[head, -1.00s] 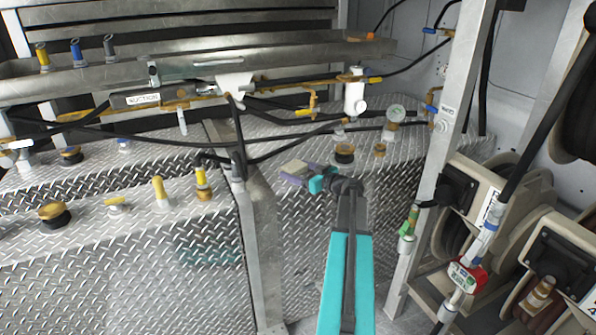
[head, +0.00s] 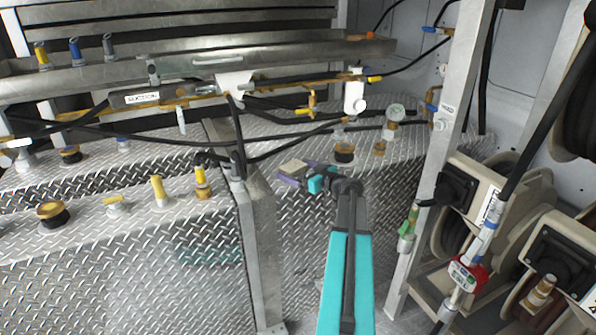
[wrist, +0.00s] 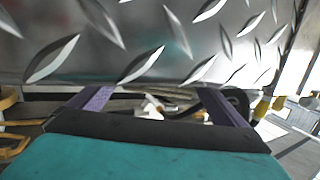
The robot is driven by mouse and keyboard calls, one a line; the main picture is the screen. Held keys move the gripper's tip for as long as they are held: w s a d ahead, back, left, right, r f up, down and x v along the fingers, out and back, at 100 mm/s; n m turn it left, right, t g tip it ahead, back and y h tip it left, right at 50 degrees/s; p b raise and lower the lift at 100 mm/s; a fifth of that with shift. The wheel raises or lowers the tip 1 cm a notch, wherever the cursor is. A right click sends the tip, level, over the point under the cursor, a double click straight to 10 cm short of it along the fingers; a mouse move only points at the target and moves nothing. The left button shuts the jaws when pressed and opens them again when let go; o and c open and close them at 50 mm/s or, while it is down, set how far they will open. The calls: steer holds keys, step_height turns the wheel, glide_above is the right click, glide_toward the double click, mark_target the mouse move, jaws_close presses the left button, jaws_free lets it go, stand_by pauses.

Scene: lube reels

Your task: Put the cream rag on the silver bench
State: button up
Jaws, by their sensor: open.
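My gripper (head: 294,174) has a teal body and purple fingers and reaches over the right-hand stretch of the silver bench (head: 277,151), a diamond-plate top. A small cream patch, likely the cream rag (head: 292,166), shows right at the fingers in the head view. I cannot tell whether it touches the plate. In the wrist view my gripper (wrist: 155,95) has its two purple fingers well apart. I cannot clearly make out the rag between them there. Diamond plate (wrist: 150,50) fills the upper part of that view.
A grey upright post (head: 262,250) stands left of my arm. Black hoses and a brass cap (head: 344,153) lie behind the gripper. A slanted metal post (head: 440,150) and hose reels (head: 500,220) stand at right. Yellow-handled valves (head: 158,190) line the left plate.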

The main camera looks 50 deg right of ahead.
steer(key=shift+r+p, duration=0.3)
steer(key=shift+p, duration=0.05)
steer(key=s+r+b, duration=0.1)
steer(key=s+b, duration=0.1)
steer(key=s, duration=1)
steer(key=shift+r, duration=0.25)
steer(key=shift+a, duration=0.1)
